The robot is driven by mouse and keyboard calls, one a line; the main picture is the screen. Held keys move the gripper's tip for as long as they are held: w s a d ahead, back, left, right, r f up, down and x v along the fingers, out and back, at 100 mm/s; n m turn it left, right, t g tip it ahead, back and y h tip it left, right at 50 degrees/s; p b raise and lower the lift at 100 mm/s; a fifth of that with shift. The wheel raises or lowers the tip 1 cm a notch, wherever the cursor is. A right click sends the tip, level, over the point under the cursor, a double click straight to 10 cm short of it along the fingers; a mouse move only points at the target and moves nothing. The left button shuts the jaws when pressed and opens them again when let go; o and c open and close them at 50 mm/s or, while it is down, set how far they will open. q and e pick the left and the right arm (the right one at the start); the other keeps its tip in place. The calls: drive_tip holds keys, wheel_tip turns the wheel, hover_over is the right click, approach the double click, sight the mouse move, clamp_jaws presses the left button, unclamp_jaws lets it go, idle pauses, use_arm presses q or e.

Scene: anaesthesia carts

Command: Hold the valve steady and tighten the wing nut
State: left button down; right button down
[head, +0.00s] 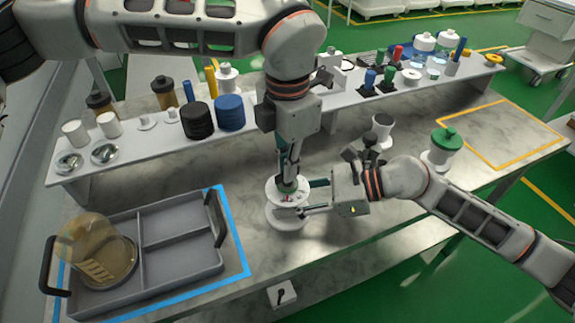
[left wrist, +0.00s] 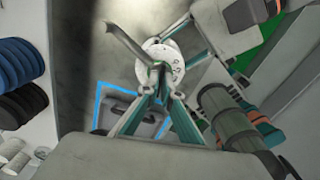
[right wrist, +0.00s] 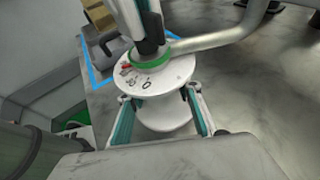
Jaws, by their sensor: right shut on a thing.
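The valve (head: 283,214) is a white spool-shaped body standing on the bench. It has a flat top disc with dial marks and a green ring, clear in the right wrist view (right wrist: 175,76). My right gripper (head: 304,197) reaches in from the right and is shut on the valve body below the disc. My left gripper (head: 288,182) points down at the green ring, its fingertips close together. The wing nut is mostly hidden by these fingers. A grey curved bar (right wrist: 225,37) sticks out there. I cannot tell whether the left fingers grip the nut.
A grey divided tray (head: 180,262) with an amber dome (head: 92,245) lies at left inside blue tape. A raised shelf (head: 262,126) with jars, discs and bottles runs behind. An orange-taped area (head: 505,140) is clear.

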idle(0.5)
use_arm(q)
drive_tip(key=c, duration=2.2)
unclamp_jaws()
drive_tip(key=shift+c, duration=0.2)
wheel_tip(320, 180, up, 12)
use_arm(e)
drive_tip(key=c, duration=1.3)
unclamp_jaws()
